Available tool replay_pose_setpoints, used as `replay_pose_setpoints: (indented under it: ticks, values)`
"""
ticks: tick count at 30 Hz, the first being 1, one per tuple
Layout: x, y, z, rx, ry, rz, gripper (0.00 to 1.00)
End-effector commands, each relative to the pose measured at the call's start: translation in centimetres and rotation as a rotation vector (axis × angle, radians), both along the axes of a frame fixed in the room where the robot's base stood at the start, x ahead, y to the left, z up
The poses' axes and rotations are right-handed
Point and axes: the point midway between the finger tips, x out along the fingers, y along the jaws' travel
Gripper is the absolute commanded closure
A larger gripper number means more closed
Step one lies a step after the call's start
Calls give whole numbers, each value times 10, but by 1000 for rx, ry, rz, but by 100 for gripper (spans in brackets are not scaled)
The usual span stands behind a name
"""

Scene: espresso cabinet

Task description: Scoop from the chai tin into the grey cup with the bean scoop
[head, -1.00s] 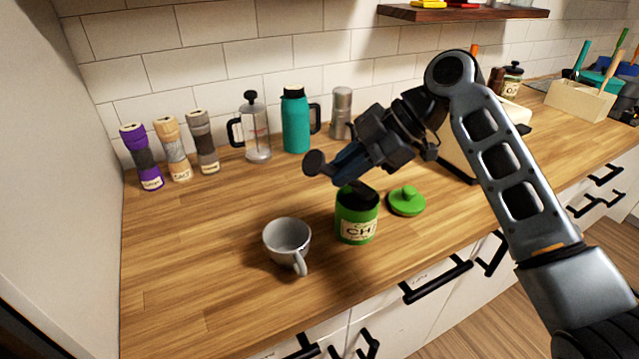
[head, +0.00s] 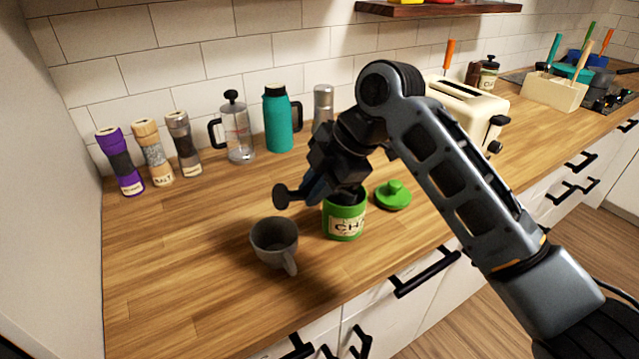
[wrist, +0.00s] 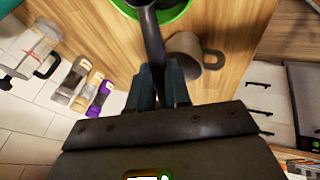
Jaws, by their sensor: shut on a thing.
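My gripper (head: 312,188) is shut on the dark bean scoop (head: 284,196), left of and close above the chai tin. In the wrist view the scoop's handle (wrist: 155,45) runs from between the fingers up to the top edge, across the tin's green rim (wrist: 178,10). I cannot tell whether any of the scoop is inside the tin. The green chai tin (head: 345,225) stands upright and open, its mouth partly hidden by my gripper. The grey cup (head: 272,240) stands upright to its left, handle toward the front; it also shows in the wrist view (wrist: 185,48). I cannot see its inside clearly.
The green lid (head: 392,196) lies right of the tin. A teal bottle (head: 278,122), a french press (head: 238,135) and several grinders (head: 120,165) stand along the back. A cream toaster (head: 465,108) is behind my arm. The wooden counter (head: 170,270) is clear at the left.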

Motion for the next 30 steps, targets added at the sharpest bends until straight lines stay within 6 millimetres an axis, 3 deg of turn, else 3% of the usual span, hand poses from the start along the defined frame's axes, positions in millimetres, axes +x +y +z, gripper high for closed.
replay_pose_setpoints:
  ticks: [12,30]
  values:
    - [-7,9,4,-259,-202,0,100]
    - [-8,10,31,-284,-217,0,100]
